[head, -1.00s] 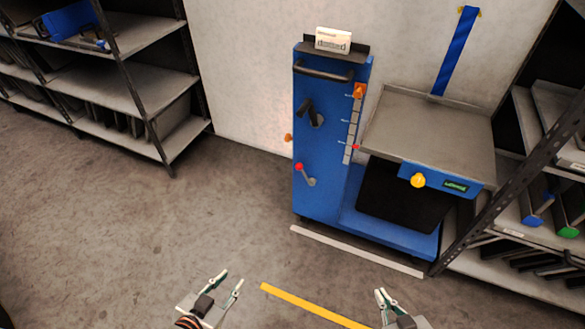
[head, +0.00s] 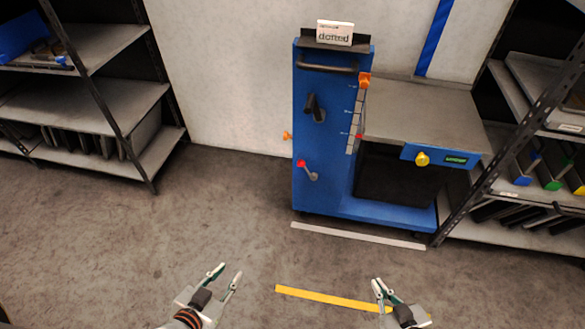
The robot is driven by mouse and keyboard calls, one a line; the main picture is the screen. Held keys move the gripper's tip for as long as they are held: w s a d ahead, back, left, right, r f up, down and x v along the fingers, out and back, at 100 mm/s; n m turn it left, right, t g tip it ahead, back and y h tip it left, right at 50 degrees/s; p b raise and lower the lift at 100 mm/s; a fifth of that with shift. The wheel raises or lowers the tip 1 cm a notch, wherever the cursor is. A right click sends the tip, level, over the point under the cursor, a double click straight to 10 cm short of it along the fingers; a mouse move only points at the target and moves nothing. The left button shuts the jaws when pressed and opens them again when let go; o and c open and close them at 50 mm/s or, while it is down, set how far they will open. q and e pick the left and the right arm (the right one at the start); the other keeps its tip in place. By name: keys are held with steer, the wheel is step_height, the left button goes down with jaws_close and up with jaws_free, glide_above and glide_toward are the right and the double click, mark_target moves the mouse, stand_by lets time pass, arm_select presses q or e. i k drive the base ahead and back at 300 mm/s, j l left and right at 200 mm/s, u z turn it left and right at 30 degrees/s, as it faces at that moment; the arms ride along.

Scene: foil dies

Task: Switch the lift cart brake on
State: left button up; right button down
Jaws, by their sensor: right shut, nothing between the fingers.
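The blue lift cart (head: 306,145) stands against the wall, right of centre. Its column front has a lever with a red knob (head: 301,163), pointing up and left from its grey pivot, and a black handle (head: 315,108) above. An orange knob (head: 287,135) sticks out at the column's left side. A yellow knob (head: 422,159) sits on the platform's front panel beside a green display. I cannot tell from markings which control is the brake. My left gripper (head: 227,269) is open and empty, low in view. My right gripper (head: 379,284) is shut and empty. Both are apart from the cart.
Yellow tape (head: 330,299) and a pale strip (head: 355,236) lie on the floor before the cart. A shelf rack (head: 80,106) stands at the left, another (head: 528,205) close to the cart's right. The floor between is clear.

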mark_target(301, 163)
steer(key=j+z, duration=0.1)
steer(key=j, duration=0.55)
steer(key=k+j+z, duration=0.15)
steer(key=j, duration=0.45)
